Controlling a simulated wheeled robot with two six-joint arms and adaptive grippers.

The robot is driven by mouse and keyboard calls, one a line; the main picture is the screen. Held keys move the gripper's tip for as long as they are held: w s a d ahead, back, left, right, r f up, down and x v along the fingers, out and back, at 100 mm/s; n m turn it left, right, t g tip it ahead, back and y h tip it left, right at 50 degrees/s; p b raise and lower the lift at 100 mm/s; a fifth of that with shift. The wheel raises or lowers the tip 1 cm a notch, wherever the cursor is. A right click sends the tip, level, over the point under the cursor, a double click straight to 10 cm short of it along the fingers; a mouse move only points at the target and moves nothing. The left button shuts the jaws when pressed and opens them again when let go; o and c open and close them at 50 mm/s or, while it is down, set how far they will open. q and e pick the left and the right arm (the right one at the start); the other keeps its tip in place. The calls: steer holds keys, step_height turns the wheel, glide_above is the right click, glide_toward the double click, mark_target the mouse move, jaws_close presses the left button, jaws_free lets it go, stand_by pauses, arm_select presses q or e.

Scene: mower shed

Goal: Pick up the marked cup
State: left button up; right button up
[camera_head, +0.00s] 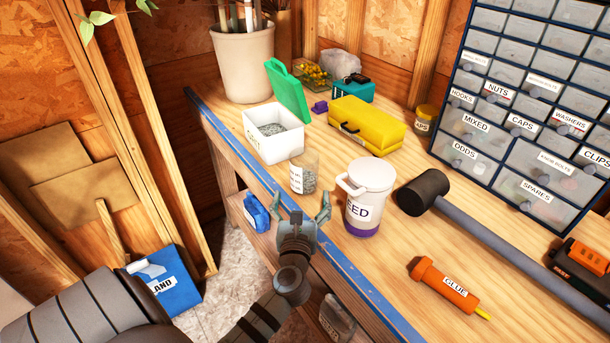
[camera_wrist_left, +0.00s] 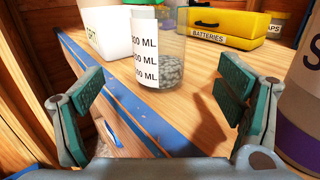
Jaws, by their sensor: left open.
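The marked cup (camera_head: 304,172) is a clear measuring cup with a white mL label and grey granules in its bottom. It stands upright on the workbench near the blue front edge. In the left wrist view the cup (camera_wrist_left: 160,55) is ahead, centred between the fingers. My left gripper (camera_head: 303,205) is open and empty, just on the near side of the cup, with green finger pads (camera_wrist_left: 164,95) spread wide and apart from it. My right gripper is not in view.
A white seed jug (camera_head: 368,190) with a purple base stands close right of the cup. A white bin (camera_head: 272,145) with a green lid is behind left. A yellow batteries case (camera_head: 368,123), a mallet (camera_head: 424,191) and an orange glue tube (camera_head: 445,283) lie on the bench.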

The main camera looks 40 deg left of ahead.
mark_target(306, 163)
arm_select(q)
steer(key=x, duration=0.4)
steer(key=b+x, duration=0.1)
steer(key=x, duration=0.7)
steer(key=shift+f+b, duration=0.3)
steer(key=shift+f, duration=0.05)
steer(key=c, duration=1.5)
steer(key=shift+o, duration=0.2)
steer(key=shift+r, duration=0.1)
